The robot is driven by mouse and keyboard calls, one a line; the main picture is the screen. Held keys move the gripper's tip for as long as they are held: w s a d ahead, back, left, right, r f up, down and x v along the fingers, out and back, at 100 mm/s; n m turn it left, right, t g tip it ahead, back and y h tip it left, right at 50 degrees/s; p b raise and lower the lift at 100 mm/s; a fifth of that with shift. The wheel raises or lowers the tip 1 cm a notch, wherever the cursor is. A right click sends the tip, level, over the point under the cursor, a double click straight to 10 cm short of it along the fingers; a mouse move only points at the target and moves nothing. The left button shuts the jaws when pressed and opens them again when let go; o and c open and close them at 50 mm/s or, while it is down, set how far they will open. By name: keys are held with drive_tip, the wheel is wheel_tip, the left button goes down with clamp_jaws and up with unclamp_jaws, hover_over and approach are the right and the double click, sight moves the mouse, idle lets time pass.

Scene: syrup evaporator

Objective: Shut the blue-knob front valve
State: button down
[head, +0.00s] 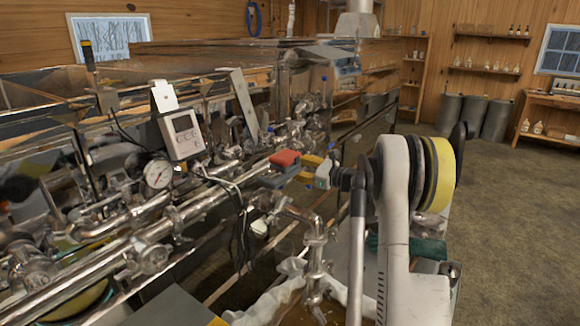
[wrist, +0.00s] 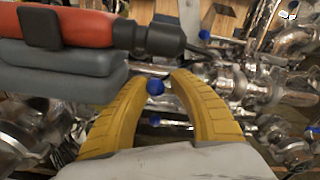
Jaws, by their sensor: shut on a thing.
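My gripper (wrist: 161,79) has two yellow fingers that curve in around a blue knob (wrist: 154,88) in the wrist view. The knob sits between the fingertips, and the fingers are shut on it. A second blue piece (wrist: 155,121) shows lower down between the fingers. In the head view my gripper (head: 309,168) is at the pipework, just right of a red-and-grey box. The gripped knob cannot be made out clearly there. A small blue knob (head: 331,147) shows just above the gripper. The valve handle's angle is hard to tell.
The red-and-grey box (head: 284,161) is close beside the fingers; it also fills the wrist view's upper left (wrist: 75,60). Shiny steel pipes (head: 165,229), a dial gauge (head: 157,174) and a grey display box (head: 183,135) crowd the left. Floor (head: 500,240) at right is open.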

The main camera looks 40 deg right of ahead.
drive_tip(key=c, duration=1.3)
unclamp_jaws()
drive_tip(key=shift+d+f, duration=0.1)
drive_tip(key=shift+c, duration=0.2)
drive_tip(key=o, duration=0.4)
drive_tip(key=shift+d, duration=0.2)
drive_tip(key=shift+a, duration=0.1)
drive_tip(key=v, duration=1.2)
drive_tip(key=shift+a, duration=0.1)
